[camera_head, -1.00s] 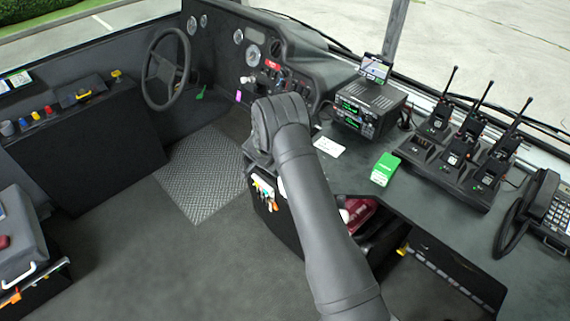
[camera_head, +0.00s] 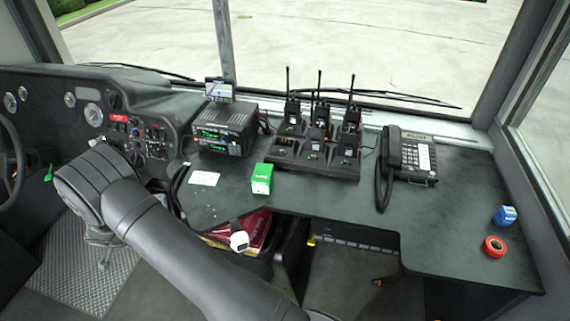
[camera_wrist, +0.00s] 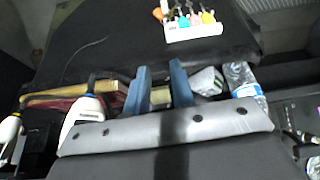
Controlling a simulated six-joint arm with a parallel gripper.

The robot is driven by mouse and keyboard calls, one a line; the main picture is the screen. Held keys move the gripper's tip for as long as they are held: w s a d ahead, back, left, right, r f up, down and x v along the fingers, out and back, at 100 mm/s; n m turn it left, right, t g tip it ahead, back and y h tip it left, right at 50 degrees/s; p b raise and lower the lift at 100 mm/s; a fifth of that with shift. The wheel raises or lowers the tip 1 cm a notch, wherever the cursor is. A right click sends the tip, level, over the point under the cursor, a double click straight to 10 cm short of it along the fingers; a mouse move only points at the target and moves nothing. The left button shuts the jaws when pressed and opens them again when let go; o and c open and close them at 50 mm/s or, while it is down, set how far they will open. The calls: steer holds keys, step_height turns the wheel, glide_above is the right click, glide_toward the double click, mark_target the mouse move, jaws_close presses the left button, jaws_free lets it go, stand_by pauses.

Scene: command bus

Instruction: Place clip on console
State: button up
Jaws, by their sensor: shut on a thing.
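My gripper (camera_wrist: 160,68) shows in the wrist view as two blue fingers standing close together. It is shut, but what lies between the fingers is hard to make out. No clip shows clearly in either view. In the head view my arm reaches in from the bottom, and the gripper end (camera_head: 104,250) hangs low at the left, over the floor plate and left of the desk. The dashboard console (camera_head: 140,135) has gauges and switches at the upper left. The dark desk (camera_head: 330,208) runs to the right from it.
On the desk are a radio unit (camera_head: 224,130), a white card (camera_head: 204,178), a green box (camera_head: 262,178), a walkie-talkie charger (camera_head: 312,158), a phone (camera_head: 408,155), and blue (camera_head: 505,215) and red (camera_head: 495,246) rolls. The wrist view shows a white holder of coloured pieces (camera_wrist: 193,32) and a bottle (camera_wrist: 242,82).

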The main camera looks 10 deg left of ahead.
step_height(320, 180, up, 51)
steer(key=w+d+m+h, duration=0.1)
steer(key=w+d, duration=1.1)
steer(key=w, duration=0.2)
steer(key=w+d+m, duration=0.2)
steer(key=w+d, duration=1)
steer(key=w, duration=0.2)
steer(key=w+d+m, duration=0.1)
steer(key=w+d, duration=0.3)
steer(key=d, duration=0.4)
steer(key=w+d, duration=0.4)
steer(key=d, duration=0.5)
steer(key=s+d+m+h, duration=0.2)
steer(key=s+d+m, duration=0.1)
steer(key=d, duration=3.8)
steer(key=s+d+m+g, duration=0.1)
steer(key=s+d+m, duration=0.1)
steer(key=s+d, duration=0.75)
steer(key=s+d+m, duration=0.1)
steer(key=s+d, duration=0.6)
steer(key=d, duration=0.5)
glide_above(461, 218)
steer(key=s+a, duration=0.1)
step_height(461, 218, down, 33)
steer(key=shift+s+r, duration=0.1)
steer(key=shift+s, duration=0.05)
steer(key=shift+h, duration=0.3)
steer(key=shift+f, duration=2.1)
